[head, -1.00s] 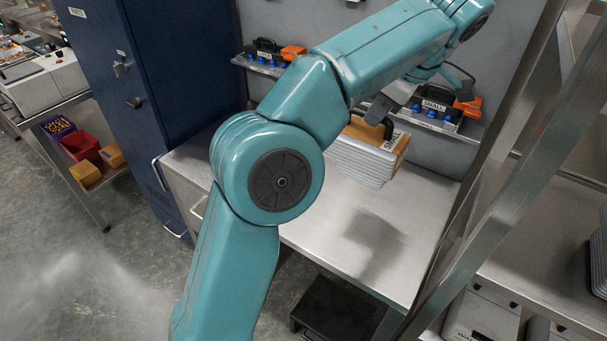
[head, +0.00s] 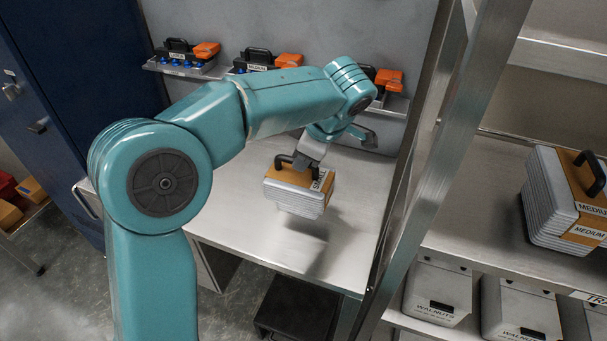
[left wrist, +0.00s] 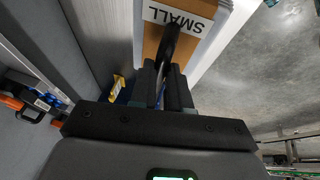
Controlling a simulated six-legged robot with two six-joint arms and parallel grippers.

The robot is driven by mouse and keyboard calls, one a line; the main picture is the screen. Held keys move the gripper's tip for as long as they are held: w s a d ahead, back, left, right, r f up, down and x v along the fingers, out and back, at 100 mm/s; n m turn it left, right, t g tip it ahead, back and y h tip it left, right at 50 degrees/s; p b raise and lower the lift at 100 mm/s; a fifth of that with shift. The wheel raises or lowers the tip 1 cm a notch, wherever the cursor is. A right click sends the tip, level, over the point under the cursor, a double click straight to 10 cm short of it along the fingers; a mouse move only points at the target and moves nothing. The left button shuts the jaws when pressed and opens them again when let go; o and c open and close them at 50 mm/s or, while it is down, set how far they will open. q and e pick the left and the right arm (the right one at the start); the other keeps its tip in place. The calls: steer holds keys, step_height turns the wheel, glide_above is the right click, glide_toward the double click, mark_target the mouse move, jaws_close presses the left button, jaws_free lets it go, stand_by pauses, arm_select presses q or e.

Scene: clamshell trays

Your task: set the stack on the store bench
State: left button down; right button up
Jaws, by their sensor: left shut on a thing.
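A stack of thin grey trays (head: 296,203) has an orange-brown top band with a SMALL label and a black handle. My left gripper (head: 303,161) is shut on that handle. The stack hangs over the steel bench (head: 255,240), with a dark shadow below it; it looks clear of the bench top. In the left wrist view the fingers (left wrist: 168,88) close on the black handle, with the SMALL label (left wrist: 178,19) just beyond them. My right gripper is not in view.
A stack marked MEDIUM (head: 553,215) stands on the bench at the right, beyond a metal upright (head: 440,150). Small wall shelves (head: 185,68) with black and orange items line the back. Walnut bins (head: 438,290) sit under the right bench. A blue cabinet (head: 75,90) stands left.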

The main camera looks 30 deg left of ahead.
mark_target(306, 176)
arm_select(q)
steer(key=f, duration=0.4)
steer(key=shift+w, duration=0.3)
steer(key=shift+s+f, duration=0.15)
steer(key=shift+f, duration=0.3)
steer(key=shift+d, duration=0.1)
steer(key=shift+f, duration=0.1)
steer(key=c, duration=1.1)
jaws_free()
